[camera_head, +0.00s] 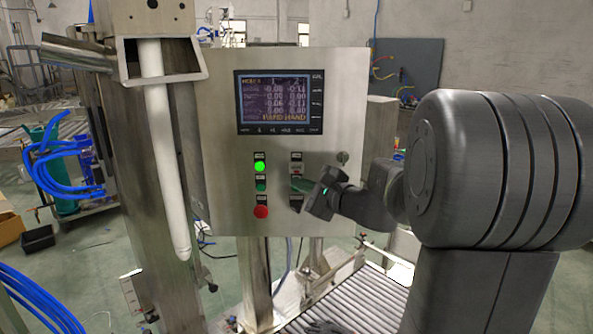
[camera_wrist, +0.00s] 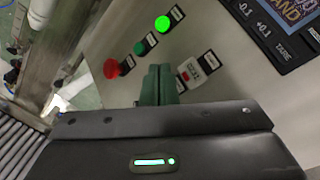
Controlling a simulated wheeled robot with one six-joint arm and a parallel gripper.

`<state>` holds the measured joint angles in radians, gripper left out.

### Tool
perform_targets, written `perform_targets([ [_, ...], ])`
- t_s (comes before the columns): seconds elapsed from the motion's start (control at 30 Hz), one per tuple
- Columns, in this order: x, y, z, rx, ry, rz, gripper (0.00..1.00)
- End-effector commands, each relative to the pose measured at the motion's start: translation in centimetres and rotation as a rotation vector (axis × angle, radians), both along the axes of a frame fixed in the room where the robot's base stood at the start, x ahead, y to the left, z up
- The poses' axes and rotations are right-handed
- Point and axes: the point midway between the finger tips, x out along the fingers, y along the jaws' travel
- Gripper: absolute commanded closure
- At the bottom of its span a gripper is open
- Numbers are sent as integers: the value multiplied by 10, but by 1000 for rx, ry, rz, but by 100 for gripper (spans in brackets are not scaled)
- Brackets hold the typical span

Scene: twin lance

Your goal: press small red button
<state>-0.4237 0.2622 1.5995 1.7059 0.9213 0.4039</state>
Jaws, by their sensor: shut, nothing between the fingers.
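On the steel control panel, a red mushroom-shaped button (camera_head: 260,211) sits below a green button (camera_head: 261,186) and a lit green lamp (camera_head: 260,166). In the wrist view the red button (camera_wrist: 112,69) is left of my fingertips, apart from them. A pale rectangular switch (camera_wrist: 188,70) with a small red part is just right of the fingertips; in the head view it is at the panel's right column (camera_head: 296,168). My gripper (camera_head: 303,186) is shut and empty, in front of that column. It also shows in the wrist view (camera_wrist: 160,84). Whether it touches the panel, I cannot tell.
A display screen (camera_head: 274,102) fills the upper panel. A white tube (camera_head: 163,150) hangs left of the panel. A roller conveyor (camera_head: 345,300) runs below. A small key-like switch (camera_head: 342,157) sits at the panel's right.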

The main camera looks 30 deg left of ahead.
Motion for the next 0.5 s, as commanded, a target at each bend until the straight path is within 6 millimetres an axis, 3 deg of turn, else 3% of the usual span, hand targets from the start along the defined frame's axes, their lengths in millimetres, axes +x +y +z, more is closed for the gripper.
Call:
perform_targets([
  [0.2, 21, 12, 0, -1, 0, -1, 100],
  [0.5, 29, 17, 0, -1, 0, -1, 100],
])
